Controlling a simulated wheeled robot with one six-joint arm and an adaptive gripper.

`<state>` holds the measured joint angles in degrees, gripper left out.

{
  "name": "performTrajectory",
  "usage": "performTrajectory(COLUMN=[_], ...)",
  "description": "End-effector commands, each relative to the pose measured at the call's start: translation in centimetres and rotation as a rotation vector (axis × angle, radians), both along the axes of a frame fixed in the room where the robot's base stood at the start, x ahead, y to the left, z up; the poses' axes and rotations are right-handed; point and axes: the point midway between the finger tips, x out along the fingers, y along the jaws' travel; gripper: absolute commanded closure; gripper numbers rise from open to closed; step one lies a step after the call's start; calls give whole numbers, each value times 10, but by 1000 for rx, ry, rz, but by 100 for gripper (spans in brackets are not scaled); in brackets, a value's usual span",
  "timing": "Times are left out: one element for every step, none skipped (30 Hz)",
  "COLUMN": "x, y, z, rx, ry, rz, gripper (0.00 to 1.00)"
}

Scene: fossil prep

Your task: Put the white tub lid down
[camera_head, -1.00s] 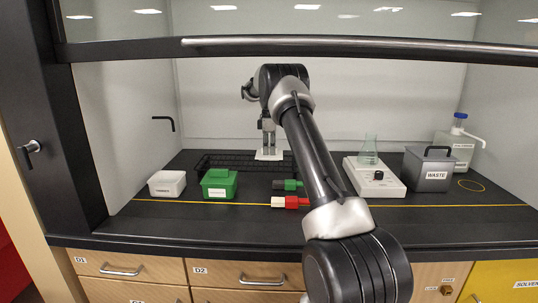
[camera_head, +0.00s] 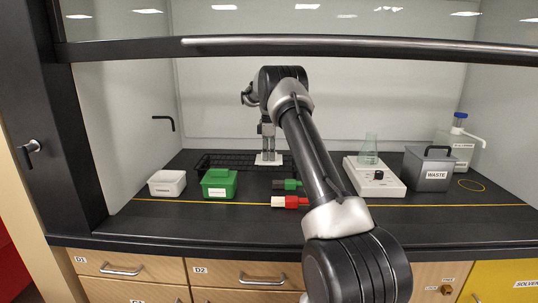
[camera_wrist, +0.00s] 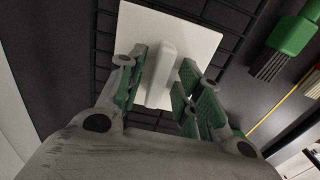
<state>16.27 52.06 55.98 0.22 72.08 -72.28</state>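The white tub lid (camera_wrist: 200,45) is a flat square plate with a raised bar handle (camera_wrist: 162,75) in the wrist view. It lies over the black wire rack at the back of the bench; in the head view the lid (camera_head: 268,159) is below my fingers. My gripper (camera_wrist: 160,95) is open, its green-padded fingers on either side of the handle with gaps showing. In the head view my gripper (camera_head: 268,150) points straight down. The white tub (camera_head: 167,184) stands open at the left. The lid's underside is hidden.
The black rack (camera_head: 225,161) lies behind. Green and red brushes (camera_head: 290,202) lie in front. A white scale (camera_head: 374,180) with a flask and a grey waste bin (camera_head: 430,170) stand at the right.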

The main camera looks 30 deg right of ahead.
Motion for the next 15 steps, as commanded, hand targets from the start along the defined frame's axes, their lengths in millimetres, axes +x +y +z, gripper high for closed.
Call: performTrajectory(x=[0, 1, 1, 1, 1, 1, 1, 1, 1, 1, 1, 1, 1, 1, 1], y=[0, 0, 0, 0, 0, 0, -1, -1, -1, -1, -1, -1, -1, -1, -1], z=[6, 11, 18, 24, 30, 39, 47, 53, 63, 69, 76, 84, 90, 95, 101], rx=[-1, -1, -2, -2, -2, -2, -2, -2, -2, -2, -2, -2, -2, -2, -1], ry=[-3, -3, -5, -5, -6, -5, -6, -5, -6, -5, -6, -5, -5, -5, -4], rz=[0, 0, 0, 0, 0, 0, 0, 0, 0, 0, 0, 0, 0, 0, 0], gripper=[65, 65, 65, 65, 65, 65, 65, 65, 65, 65, 65, 65, 65, 65, 65])
